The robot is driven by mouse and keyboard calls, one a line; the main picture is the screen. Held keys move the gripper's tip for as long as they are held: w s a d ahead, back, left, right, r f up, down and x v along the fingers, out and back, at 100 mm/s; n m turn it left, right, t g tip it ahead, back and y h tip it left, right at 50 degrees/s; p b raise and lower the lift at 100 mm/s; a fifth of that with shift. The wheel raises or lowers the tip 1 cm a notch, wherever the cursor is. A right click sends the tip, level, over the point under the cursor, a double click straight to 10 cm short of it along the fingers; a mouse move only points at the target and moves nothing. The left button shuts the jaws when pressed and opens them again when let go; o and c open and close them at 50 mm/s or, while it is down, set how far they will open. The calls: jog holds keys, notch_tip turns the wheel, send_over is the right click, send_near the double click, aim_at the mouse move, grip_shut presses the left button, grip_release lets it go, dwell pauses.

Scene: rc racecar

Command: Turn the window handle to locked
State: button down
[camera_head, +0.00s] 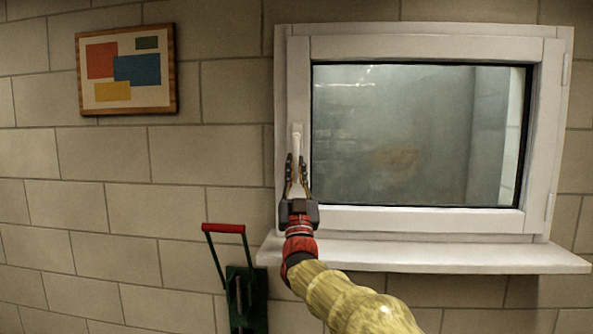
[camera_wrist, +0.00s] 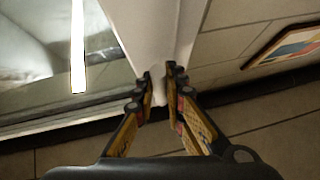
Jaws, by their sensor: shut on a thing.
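The white window handle (camera_head: 297,141) is on the left side of the white window frame (camera_head: 420,47) in the head view. Its visible part points straight down, and its lower part runs between my gripper's fingers. My gripper (camera_head: 297,165) reaches up from below and is shut on the handle. In the wrist view, the fingers of my gripper (camera_wrist: 160,72) close in from both sides around the pale end of the handle (camera_wrist: 159,97). The window sash looks closed against its frame.
A white sill (camera_head: 450,256) juts out below the window, close to my wrist. A dark green device with a red-gripped lever (camera_head: 225,228) is on the wall at lower left. A framed picture (camera_head: 126,69) hangs at upper left. The block wall between is bare.

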jog(key=c, duration=1.8)
grip_release()
jog(key=v, duration=1.2)
jog(key=shift+f, duration=0.1)
